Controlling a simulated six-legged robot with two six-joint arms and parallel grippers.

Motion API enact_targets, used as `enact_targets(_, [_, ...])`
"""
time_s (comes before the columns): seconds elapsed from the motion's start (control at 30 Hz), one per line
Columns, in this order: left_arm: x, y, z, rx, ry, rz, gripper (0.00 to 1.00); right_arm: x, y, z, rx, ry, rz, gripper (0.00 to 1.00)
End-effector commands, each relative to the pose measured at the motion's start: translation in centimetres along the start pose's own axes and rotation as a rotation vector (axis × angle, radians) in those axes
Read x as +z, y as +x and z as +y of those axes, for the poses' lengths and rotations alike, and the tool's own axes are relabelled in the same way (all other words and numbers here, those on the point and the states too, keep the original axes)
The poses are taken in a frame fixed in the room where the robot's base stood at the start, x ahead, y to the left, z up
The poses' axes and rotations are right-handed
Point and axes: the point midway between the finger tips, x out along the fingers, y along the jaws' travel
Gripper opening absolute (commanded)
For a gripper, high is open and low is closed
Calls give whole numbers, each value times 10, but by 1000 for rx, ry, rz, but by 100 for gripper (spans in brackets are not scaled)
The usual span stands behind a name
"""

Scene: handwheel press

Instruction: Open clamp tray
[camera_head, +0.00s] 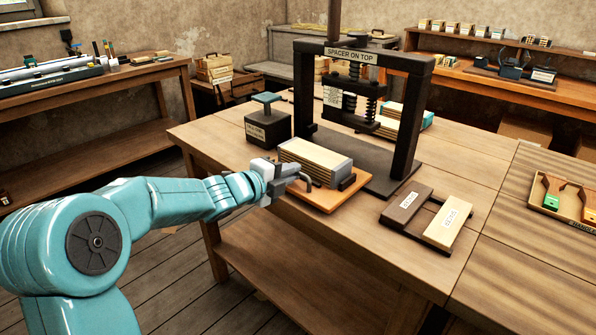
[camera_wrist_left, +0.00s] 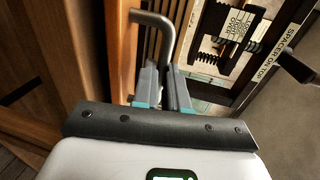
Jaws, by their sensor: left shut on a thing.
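The clamp tray (camera_head: 325,199) is an orange-brown board at the front of the dark press (camera_head: 408,125). A stack of pale boards (camera_head: 312,160) lies on it. My left gripper (camera_head: 293,180) is at the tray's near left side, shut on a dark bent handle (camera_head: 309,183). In the left wrist view the grey handle (camera_wrist_left: 166,40) runs down between the fingers (camera_wrist_left: 165,88), which partly hide it. The press has a screw over a plate and a sign reading "SPACER ON TOP". My right gripper is not in view.
A dark block (camera_head: 406,203) and a pale block (camera_head: 448,223), both labelled, lie right of the tray. A dark box with a teal top (camera_head: 267,125) stands behind left. A shallow tray with green pieces (camera_head: 560,205) is far right. The table's front left is clear.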

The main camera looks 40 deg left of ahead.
Motion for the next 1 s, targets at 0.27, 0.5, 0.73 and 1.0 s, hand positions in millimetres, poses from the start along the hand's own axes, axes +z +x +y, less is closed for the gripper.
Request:
enact_targets(0.27, [0,-10,2,1,0,-1,0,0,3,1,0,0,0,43])
enact_targets(0.5, [0,-11,2,0,0,0,0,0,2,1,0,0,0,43])
enact_targets(0.73, [0,-12,2,0,0,0,36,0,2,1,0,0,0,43])
enact_targets(1.0, [0,-18,2,0,0,-1,36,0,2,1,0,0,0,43])
